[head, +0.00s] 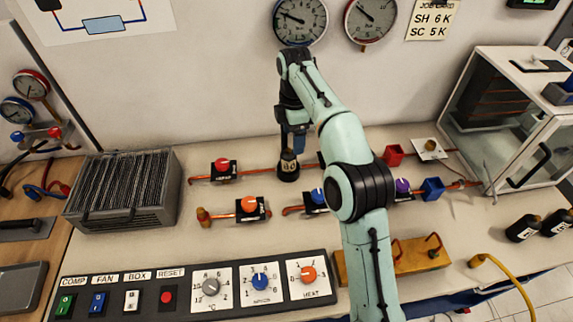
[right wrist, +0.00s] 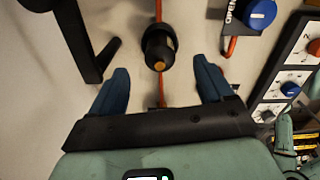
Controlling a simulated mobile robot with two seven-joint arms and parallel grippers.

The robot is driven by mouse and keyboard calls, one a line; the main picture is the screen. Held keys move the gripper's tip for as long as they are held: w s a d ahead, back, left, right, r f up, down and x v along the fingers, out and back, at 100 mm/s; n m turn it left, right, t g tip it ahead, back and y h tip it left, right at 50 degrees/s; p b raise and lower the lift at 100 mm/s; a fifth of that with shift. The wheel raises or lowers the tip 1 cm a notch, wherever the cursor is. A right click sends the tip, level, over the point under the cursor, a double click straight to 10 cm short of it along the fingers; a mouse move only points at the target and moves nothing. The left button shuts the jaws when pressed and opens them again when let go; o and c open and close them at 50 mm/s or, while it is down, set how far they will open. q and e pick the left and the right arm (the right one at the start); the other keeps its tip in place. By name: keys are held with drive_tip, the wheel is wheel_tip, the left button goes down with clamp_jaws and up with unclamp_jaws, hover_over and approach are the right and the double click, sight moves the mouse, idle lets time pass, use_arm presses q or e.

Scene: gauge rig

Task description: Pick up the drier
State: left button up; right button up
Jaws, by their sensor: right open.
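A small black cylinder with a brass-coloured top, which looks like the drier (head: 288,168), stands upright on the bench along the red pipe line. In the right wrist view the drier (right wrist: 160,47) is just ahead of the space between my fingers. My right gripper (head: 292,138) points down over it, and its blue fingers hide part of it. In the right wrist view my right gripper (right wrist: 160,76) is open, with a finger on each side and nothing held. I cannot tell if a finger touches the drier in the head view. My left gripper is not in view.
A red-knob valve (head: 222,169) and an orange-knob valve (head: 250,207) are left of the drier. A finned block (head: 125,190) stands further left. The control panel (head: 190,290) lies in front. A glass-fronted box (head: 510,120) and black bottles (head: 523,229) are at right.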

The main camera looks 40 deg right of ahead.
sight(289, 149)
wheel_tip(289, 149, down, 3)
drive_tip(key=shift+r+b, duration=0.1)
drive_tip(key=shift+b, duration=0.25)
drive_tip(key=f, duration=0.1)
drive_tip(key=f+b, duration=0.1)
drive_tip(key=f, duration=0.1)
drive_tip(key=a+f+b, duration=0.1)
drive_tip(key=shift+w+f, duration=0.25)
drive_tip(key=shift+f, duration=0.65)
drive_tip(key=c, duration=1.2)
drive_tip(key=shift+c, duration=0.5)
drive_tip(key=shift+r, duration=0.2)
